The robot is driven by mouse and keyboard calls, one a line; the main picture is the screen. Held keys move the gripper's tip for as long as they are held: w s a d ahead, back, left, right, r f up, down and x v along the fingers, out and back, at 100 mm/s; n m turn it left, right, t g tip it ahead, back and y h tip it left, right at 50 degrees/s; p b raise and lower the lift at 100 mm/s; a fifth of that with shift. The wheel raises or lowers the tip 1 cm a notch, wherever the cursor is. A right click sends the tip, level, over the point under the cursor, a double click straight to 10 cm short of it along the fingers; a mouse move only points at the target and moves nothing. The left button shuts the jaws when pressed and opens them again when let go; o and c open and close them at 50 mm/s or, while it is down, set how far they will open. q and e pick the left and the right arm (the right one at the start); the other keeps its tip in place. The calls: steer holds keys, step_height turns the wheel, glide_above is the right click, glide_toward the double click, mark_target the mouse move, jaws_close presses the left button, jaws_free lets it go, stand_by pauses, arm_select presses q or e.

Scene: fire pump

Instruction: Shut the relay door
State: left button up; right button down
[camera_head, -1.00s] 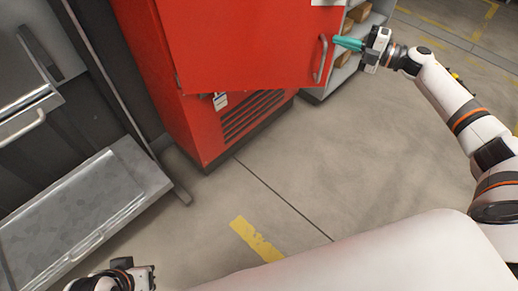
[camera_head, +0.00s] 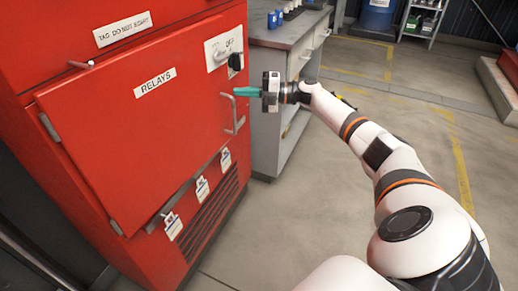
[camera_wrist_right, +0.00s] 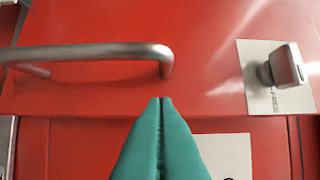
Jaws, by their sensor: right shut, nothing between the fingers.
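The red relay door (camera_head: 140,130), labelled RELAYS, is on the red cabinet, hinged at its left side. It stands a little ajar, its lower edge out from the cabinet front. Its grey bar handle (camera_head: 240,125) is near the right edge and also shows in the right wrist view (camera_wrist_right: 95,51). In the right wrist view, the fingertips (camera_wrist_right: 161,99) are before the door's edge; contact is unclear. My left gripper is out of view.
White tags (camera_head: 202,189) hang below the door, above a vent grille (camera_head: 208,220). A grey workbench (camera_head: 280,35) stands right of the cabinet, close to my right gripper. A blue drum (camera_head: 378,15) and a shelf are farther back. Open floor (camera_head: 330,180) lies in front of the workbench.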

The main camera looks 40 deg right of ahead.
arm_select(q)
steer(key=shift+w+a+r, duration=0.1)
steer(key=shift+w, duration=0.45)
arm_select(e)
steer(key=shift+w+a, duration=0.15)
steer(key=shift+w, duration=0.5)
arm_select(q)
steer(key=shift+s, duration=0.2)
arm_select(e)
steer(key=shift+s, duration=0.1)
